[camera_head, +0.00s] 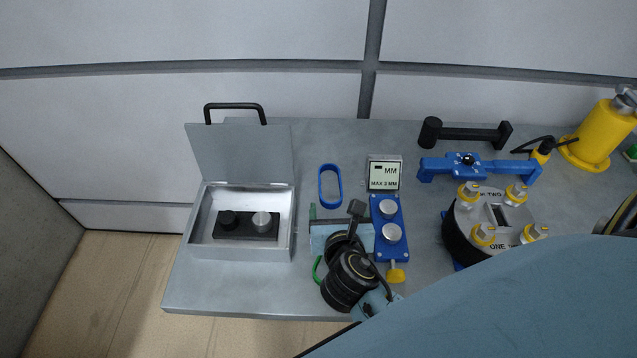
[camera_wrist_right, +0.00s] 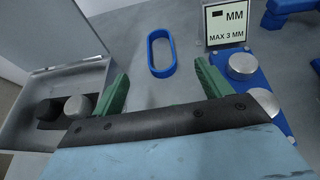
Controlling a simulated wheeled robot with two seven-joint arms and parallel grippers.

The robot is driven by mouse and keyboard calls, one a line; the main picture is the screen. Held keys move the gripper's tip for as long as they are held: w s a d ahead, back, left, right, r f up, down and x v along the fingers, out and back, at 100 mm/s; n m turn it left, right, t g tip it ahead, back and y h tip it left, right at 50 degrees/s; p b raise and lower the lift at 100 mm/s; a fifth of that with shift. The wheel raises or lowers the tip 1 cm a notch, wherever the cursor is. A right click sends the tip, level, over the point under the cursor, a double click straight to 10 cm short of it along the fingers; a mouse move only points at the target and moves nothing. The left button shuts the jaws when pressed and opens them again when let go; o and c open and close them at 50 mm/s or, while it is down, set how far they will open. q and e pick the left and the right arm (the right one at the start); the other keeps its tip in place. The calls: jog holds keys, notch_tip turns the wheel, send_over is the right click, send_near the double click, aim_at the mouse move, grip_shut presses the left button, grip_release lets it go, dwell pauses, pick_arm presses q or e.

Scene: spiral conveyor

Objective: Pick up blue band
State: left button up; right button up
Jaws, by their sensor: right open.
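The blue band (camera_head: 321,188) is an upright-looking oval loop on the grey table, between the open metal box and the small display sign. It also shows in the right wrist view (camera_wrist_right: 151,58), beyond the fingertips. My right gripper (camera_head: 334,212) is just in front of the band, towards the table's front edge. In the wrist view its two green fingers (camera_wrist_right: 162,78) are spread wide, with nothing between them. The band lies ahead of the gap, apart from both fingers. My left gripper is not in view.
The metal box (camera_head: 215,252) with raised lid stands left. The "MAX 3 MM" sign (camera_head: 384,172) and a blue plate with silver knobs (camera_head: 376,235) stand close right. Farther right are a blue bracket (camera_head: 435,166), a black handle (camera_head: 465,133) and a round yellow-bolted fixture (camera_head: 465,222).

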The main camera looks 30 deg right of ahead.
aim_at(330, 190)
jog(key=shift+w+d+f+b, duration=0.25)
jog(key=shift+w+f+b, duration=0.2)
jog(key=shift+w+f, duration=0.5)
jog(key=x, duration=0.6)
jog(key=shift+w+d+f+b, duration=0.1)
jog(key=shift+d+f+b, duration=0.05)
jog(key=shift+b, duration=0.2)
jog(key=shift+w+d, duration=0.1)
jog(key=shift+w, duration=0.1)
jog(key=shift+w+d+f, duration=0.15)
jog(key=shift+w, duration=0.1)
jog(key=x, duration=0.3)
jog(key=shift+w+d+f+b, duration=0.15)
jog(key=shift+w+b, duration=0.15)
jog(key=shift+b, duration=0.1)
jog(key=shift+w+d+f, duration=0.15)
jog(key=shift+w, duration=0.15)
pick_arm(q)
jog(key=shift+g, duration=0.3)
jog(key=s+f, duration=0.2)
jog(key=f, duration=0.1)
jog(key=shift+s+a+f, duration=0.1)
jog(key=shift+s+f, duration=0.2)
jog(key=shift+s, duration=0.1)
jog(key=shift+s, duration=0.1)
pick_arm(e)
jog(key=c, duration=1.1)
